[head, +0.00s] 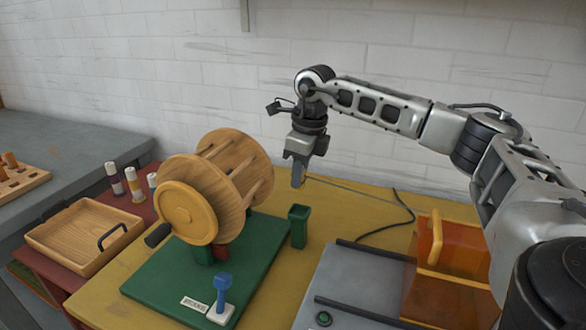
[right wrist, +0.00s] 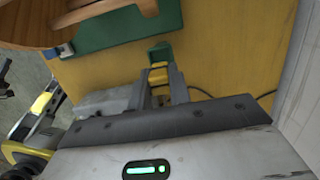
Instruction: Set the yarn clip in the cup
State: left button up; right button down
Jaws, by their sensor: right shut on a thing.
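The cup is a small dark green square cup (head: 299,226) standing on the yellow table just right of the green board. In the right wrist view the cup (right wrist: 160,52) shows just beyond the fingertips. My right gripper (head: 298,178) points down above the cup, apart from it. In the right wrist view its fingers (right wrist: 161,85) are shut on a small yellow piece, which I take to be the yarn clip (right wrist: 157,75). In the head view the clip is not clearly visible. My left gripper is not in view.
A wooden winder drum (head: 218,188) stands on the green board (head: 165,285), left of the cup. A blue peg (head: 222,285) on a white base is at the board's front. An orange bin (head: 450,260) and grey panel (head: 345,285) are at right. A wooden tray (head: 85,235) is at left.

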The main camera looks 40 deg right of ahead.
aim_at(301, 190)
jog(key=shift+s+f+b, duration=0.15)
jog(key=shift+f+b, duration=0.4)
jog(key=shift+f, duration=0.15)
jog(key=shift+f+b, duration=0.85)
jog(key=shift+f, duration=0.05)
jog(key=shift+f+b, duration=0.85)
jog(key=shift+f, duration=0.6)
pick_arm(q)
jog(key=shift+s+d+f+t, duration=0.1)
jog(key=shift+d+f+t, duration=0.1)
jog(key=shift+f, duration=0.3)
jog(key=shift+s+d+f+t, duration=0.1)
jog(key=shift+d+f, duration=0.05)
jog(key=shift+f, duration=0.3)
pick_arm(e)
jog(key=c, duration=1.2)
grip_release()
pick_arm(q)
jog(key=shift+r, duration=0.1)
